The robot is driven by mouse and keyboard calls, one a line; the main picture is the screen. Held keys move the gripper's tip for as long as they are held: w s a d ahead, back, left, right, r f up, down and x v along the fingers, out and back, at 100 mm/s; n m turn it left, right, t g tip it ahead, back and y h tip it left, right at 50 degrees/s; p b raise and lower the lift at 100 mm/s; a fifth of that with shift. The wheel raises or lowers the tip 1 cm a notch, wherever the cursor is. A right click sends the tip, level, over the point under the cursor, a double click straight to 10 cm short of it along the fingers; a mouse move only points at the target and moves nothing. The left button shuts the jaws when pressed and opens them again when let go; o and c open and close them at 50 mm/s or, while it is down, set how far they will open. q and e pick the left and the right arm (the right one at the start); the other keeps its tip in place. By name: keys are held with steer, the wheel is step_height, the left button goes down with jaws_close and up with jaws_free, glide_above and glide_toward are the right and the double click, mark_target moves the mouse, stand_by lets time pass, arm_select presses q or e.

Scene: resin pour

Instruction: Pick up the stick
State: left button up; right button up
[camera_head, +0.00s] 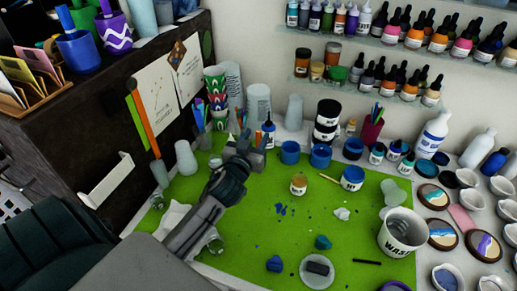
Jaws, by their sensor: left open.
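A thin light wooden stick (329,178) lies on the green mat (320,222), its right end by a blue-lidded jar (352,178). A short black stick-like piece (367,262) lies near the mat's front. My left gripper (258,142) is over the back left part of the mat, to the left of and behind the wooden stick, apart from it. It is open, and I see nothing held in it. The arm hides part of the mat's left side. My right gripper is not in view.
A small amber jar (298,184) stands left of the wooden stick. Blue cups (320,156) stand behind it. A white waste bucket (401,232) is on the right, and a white dish (317,271) is in front.

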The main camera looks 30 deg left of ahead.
arm_select(q)
steer(key=x, duration=0.1)
steer(key=p+x, duration=0.1)
steer(key=x, duration=0.1)
steer(key=shift+w+d+r, duration=0.15)
steer(key=shift+w+r, duration=0.05)
steer(key=shift+r, duration=0.1)
steer(key=shift+w+f, duration=0.2)
steer(key=shift+w, duration=0.05)
jaws_close()
